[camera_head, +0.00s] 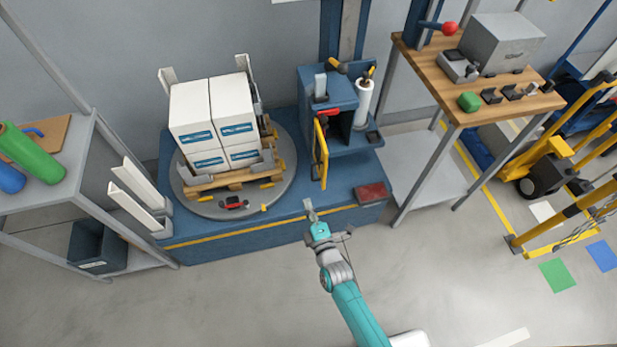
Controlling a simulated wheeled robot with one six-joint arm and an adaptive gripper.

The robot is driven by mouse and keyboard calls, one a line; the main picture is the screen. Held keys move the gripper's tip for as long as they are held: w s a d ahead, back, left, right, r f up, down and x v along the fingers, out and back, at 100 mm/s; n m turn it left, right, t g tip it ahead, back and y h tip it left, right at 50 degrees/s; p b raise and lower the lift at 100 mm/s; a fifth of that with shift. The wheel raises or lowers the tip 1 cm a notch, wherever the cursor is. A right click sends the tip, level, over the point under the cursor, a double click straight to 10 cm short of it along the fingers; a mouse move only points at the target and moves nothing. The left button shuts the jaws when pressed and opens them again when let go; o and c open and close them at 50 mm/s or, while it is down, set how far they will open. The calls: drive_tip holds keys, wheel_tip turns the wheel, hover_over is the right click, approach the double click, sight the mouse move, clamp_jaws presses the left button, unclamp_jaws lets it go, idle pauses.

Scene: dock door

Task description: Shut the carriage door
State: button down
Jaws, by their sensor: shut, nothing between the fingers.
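The carriage door (321,153) is a narrow panel with a yellow frame at the left front of the blue carriage (343,93). It stands swung open, out toward the front, and shows nearly edge-on. The carriage's dark inside shows to the right of the door. A red part (327,113) sits just above the door's top edge. My gripper (309,205) is shut and empty. It is in front of and just below the door's lower end in the picture, near the front edge of the blue base. It appears apart from the door.
White boxes (206,108) on a wooden pallet stand on the round turntable (205,209) to the left. A white film roll (363,101) stands right of the carriage. A dark red box (371,193) lies on the base.

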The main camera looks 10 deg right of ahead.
drive_tip(key=w+a, duration=0.1)
drive_tip(key=w, duration=1.1)
drive_tip(key=shift+s+d, duration=0.3)
drive_tip(key=shift+d, duration=0.3)
drive_tip(key=shift+s+d, duration=0.3)
drive_tip(key=shift+d, duration=0.3)
drive_tip(key=shift+s+d, duration=0.3)
drive_tip(key=shift+d, duration=0.3)
drive_tip(key=shift+d, duration=0.1)
